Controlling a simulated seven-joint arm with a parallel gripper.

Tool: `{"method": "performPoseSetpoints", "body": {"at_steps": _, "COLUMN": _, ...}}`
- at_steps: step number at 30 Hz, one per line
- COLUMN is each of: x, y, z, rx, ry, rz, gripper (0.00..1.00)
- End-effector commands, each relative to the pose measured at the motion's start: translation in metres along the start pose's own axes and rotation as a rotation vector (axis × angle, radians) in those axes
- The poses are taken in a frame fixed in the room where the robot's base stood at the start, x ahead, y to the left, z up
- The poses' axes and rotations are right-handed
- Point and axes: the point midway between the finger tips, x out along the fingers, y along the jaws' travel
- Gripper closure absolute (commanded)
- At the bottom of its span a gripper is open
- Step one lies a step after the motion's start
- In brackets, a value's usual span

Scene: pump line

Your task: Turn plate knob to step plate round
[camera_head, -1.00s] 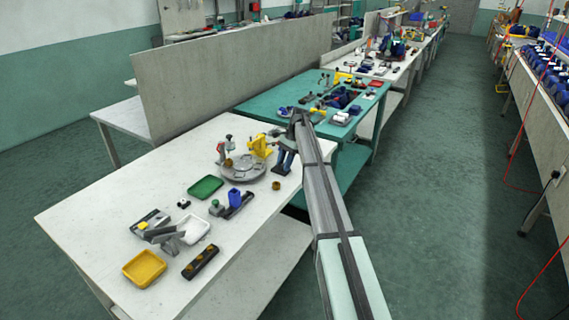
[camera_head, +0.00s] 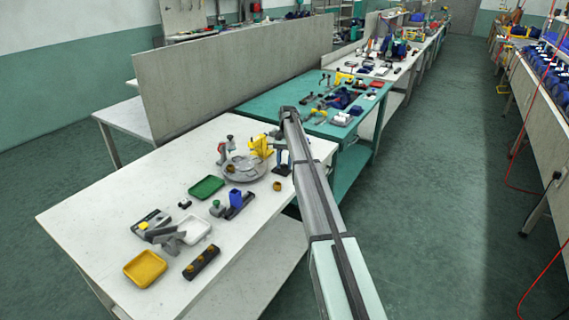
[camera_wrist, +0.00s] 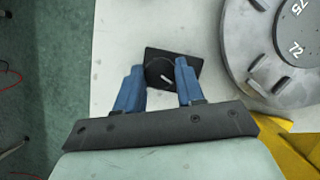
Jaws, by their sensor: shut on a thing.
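The plate knob (camera_wrist: 160,72) is black and round with a pale pointer mark, on a dark square base. My gripper (camera_wrist: 160,66) has its two blue fingers on either side of the knob, shut on it. In the head view my gripper (camera_head: 283,158) is at the right edge of the white bench, and hides the knob there. The grey round plate (camera_wrist: 262,72) lies to the right in the wrist view, partly out of frame, with white numbers on it. It also shows in the head view (camera_head: 243,174), left of my gripper.
A small brown ring or cup (camera_head: 277,186) lies in front. A green tray (camera_head: 206,187), white tray (camera_head: 205,224) and yellow tray (camera_head: 145,268) are nearer. A teal bench (camera_head: 255,105) adjoins behind.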

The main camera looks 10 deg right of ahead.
Motion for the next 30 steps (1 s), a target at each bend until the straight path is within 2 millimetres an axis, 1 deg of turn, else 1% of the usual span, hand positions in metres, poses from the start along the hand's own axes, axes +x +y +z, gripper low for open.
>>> {"method": "performPoseSetpoints", "body": {"at_steps": 17, "x": 0.0001, "y": 0.0001, "z": -0.0005, "rx": -0.026, "ry": 0.002, "rz": 0.012, "gripper": 0.93}}
{"method": "performPoseSetpoints", "body": {"at_steps": 18, "x": 0.0001, "y": 0.0, "z": -0.0005, "rx": -0.026, "ry": 0.002, "rz": 0.012, "gripper": 0.59}}
{"method": "performPoseSetpoints", "body": {"at_steps": 25, "x": 0.0001, "y": -0.0001, "z": -0.0003, "rx": -0.026, "ry": 0.001, "rz": 0.012, "gripper": 0.38}}
{"method": "performPoseSetpoints", "body": {"at_steps": 30, "x": 0.0001, "y": -0.0001, "z": -0.0002, "rx": -0.026, "ry": 0.001, "rz": 0.012, "gripper": 0.38}}
